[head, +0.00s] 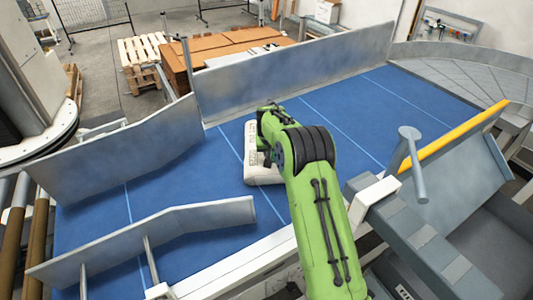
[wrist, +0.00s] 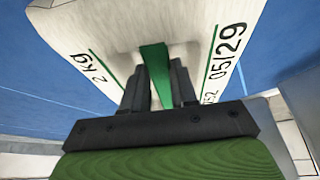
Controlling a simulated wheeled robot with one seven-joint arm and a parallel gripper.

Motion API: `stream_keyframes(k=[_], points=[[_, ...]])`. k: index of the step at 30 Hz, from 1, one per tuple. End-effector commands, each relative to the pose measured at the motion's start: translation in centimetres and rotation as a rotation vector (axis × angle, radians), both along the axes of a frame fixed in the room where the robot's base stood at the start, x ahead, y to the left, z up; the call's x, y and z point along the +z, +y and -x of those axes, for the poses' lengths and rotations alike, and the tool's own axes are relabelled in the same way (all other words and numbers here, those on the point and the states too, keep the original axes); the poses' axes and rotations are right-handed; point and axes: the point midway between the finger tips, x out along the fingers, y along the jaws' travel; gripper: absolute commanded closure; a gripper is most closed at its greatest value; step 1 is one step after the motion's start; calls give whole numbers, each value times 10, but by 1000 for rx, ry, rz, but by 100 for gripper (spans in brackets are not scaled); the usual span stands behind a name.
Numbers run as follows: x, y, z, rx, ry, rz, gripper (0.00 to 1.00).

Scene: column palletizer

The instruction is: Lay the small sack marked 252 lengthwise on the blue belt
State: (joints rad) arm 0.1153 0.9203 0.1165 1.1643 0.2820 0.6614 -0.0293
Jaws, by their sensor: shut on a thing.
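The small sack (head: 252,168) is white with dark print and is over the middle of the blue belt (head: 180,178). In the wrist view the sack (wrist: 105,25) shows "2 kg", "05/29", green lines and a partly hidden number ending in "52". My gripper (wrist: 160,88) is shut on the sack, its two dark fingers pinching the middle. In the head view my green arm hides the fingers and the sack's right side. The sack's visible long side runs nearer to the belt's cross lines than to its side walls. I cannot tell whether it touches the belt.
Grey metal guide walls (head: 295,70) line the belt's far side, with another wall (head: 120,160) at the left and a shorter one (head: 150,235) in front. A grey post (head: 411,160) and yellow bar (head: 455,138) stand at the right. The belt's upper right is bare.

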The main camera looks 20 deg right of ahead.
Motion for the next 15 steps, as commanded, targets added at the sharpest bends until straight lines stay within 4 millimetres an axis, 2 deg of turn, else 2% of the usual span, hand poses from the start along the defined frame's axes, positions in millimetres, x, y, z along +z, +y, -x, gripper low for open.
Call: stream_keyframes(k=[1, 5, 13, 15], points=[[3, -8, -1, -11, -6, 5, 100], [3, -14, -2, -10, -4, 6, 100], [3, -14, -2, -17, -4, 5, 100], [3, -11, -3, -104, -4, 5, 100]])
